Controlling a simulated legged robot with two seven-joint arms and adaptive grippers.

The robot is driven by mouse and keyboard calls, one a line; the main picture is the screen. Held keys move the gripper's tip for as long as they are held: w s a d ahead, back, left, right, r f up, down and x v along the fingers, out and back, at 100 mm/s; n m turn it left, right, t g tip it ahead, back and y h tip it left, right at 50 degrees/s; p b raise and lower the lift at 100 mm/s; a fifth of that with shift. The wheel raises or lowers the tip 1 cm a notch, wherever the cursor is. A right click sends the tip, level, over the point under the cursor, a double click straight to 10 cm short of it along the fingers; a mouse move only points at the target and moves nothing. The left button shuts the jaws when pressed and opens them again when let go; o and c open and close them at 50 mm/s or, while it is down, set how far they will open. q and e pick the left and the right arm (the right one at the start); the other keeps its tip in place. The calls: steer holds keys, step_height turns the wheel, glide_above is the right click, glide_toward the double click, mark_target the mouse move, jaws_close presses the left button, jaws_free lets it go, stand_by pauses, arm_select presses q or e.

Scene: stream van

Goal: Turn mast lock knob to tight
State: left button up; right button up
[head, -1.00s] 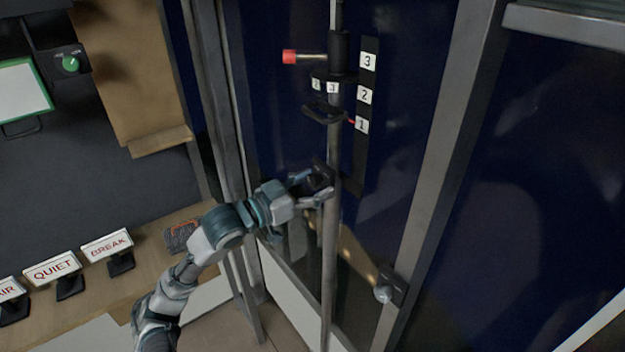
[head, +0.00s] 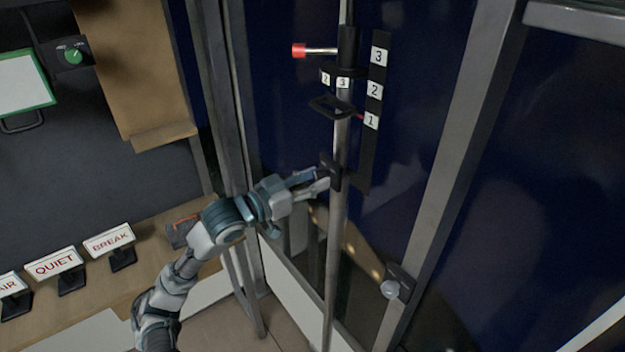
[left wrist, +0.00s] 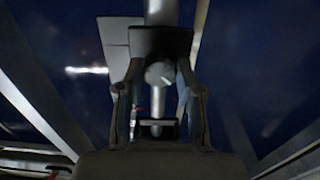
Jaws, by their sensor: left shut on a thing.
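The mast (head: 333,250) is an upright grey pole in front of dark blue panels. A small black knob (head: 334,173) sits on its side, partly hidden by my fingers. My left gripper (head: 325,180) reaches in from the left and is shut on this knob. In the left wrist view, a round grey knob end (left wrist: 159,74) lies between my two fingers, with a dark block (left wrist: 158,40) behind it. I cannot read any tight or loose mark near the knob. My right gripper is not in view.
A grey post (head: 440,180) stands at right. A shelf with signs (head: 57,264) is at lower left.

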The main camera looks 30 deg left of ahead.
arm_select(q)
steer(key=shift+a+r, duration=0.1)
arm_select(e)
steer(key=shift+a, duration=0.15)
arm_select(q)
steer(key=shift+m, duration=1.2)
steer(key=m, duration=0.3)
steer(key=shift+m, duration=0.3)
steer(key=m, duration=0.3)
steer(key=shift+m, duration=0.3)
steer(key=m+p, duration=0.1)
steer(key=m, duration=0.4)
steer(key=shift+m+p, duration=0.55)
steer(key=shift+m, duration=1.05)
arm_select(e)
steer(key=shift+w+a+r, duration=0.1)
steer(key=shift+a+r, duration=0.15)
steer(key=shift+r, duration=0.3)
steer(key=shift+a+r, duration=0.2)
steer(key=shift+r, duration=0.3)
arm_select(q)
steer(key=shift+f, duration=0.25)
